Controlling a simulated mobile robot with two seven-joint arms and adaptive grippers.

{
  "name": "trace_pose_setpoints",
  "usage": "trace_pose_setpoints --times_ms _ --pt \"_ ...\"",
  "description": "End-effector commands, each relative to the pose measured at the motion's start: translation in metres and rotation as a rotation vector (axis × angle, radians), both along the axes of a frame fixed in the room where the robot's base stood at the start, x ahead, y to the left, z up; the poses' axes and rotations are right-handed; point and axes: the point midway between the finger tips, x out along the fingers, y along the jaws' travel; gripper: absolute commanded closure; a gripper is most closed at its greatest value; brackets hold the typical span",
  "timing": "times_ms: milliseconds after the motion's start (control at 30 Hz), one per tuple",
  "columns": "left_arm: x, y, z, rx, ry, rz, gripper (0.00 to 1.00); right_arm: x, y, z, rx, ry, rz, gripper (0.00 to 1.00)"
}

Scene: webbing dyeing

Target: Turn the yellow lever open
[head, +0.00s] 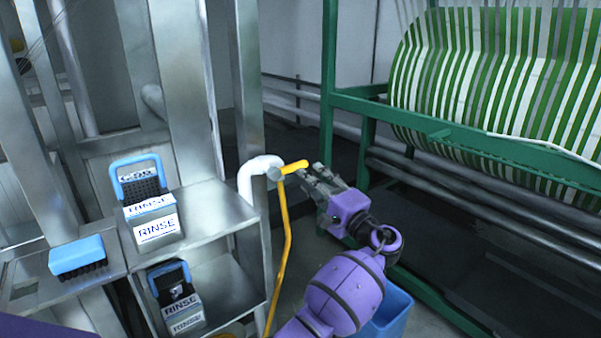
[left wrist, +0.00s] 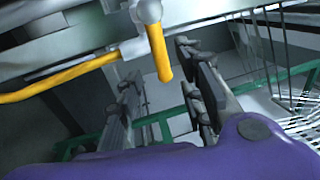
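The yellow lever (head: 295,166) sits on a grey valve at the end of a white pipe (head: 250,175), beside the metal shelf unit. In the head view it points right, toward my left gripper (head: 312,180). In the left wrist view the lever (left wrist: 159,52) hangs down from the valve, and its free end appears between the two fingers of my left gripper (left wrist: 160,95). The fingers are open, with gaps visible on both sides of the lever. I cannot tell its exact depth between them. My right gripper is not in view.
A yellow pipe (head: 286,240) runs down below the valve. The metal shelf (head: 215,215) at left holds brushes and RINSE-labelled holders. A green frame (head: 450,140) with a green-and-white striped drum (head: 490,85) stands at right. A blue bin (head: 392,312) is below my arm.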

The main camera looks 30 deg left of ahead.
Motion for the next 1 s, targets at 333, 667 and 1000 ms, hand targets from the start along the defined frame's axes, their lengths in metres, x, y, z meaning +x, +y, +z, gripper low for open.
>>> trace_pose_setpoints --times_ms 333,667,1000 --pt "-0.017 -0.041 -0.009 -0.001 0.001 -0.001 0.64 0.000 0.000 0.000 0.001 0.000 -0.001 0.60" --pt "-0.018 -0.042 -0.010 -0.001 0.001 0.000 0.64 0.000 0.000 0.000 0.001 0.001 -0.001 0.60" --pt "-0.023 -0.036 -0.041 -0.040 0.045 -0.040 0.64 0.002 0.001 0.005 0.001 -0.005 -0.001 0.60"
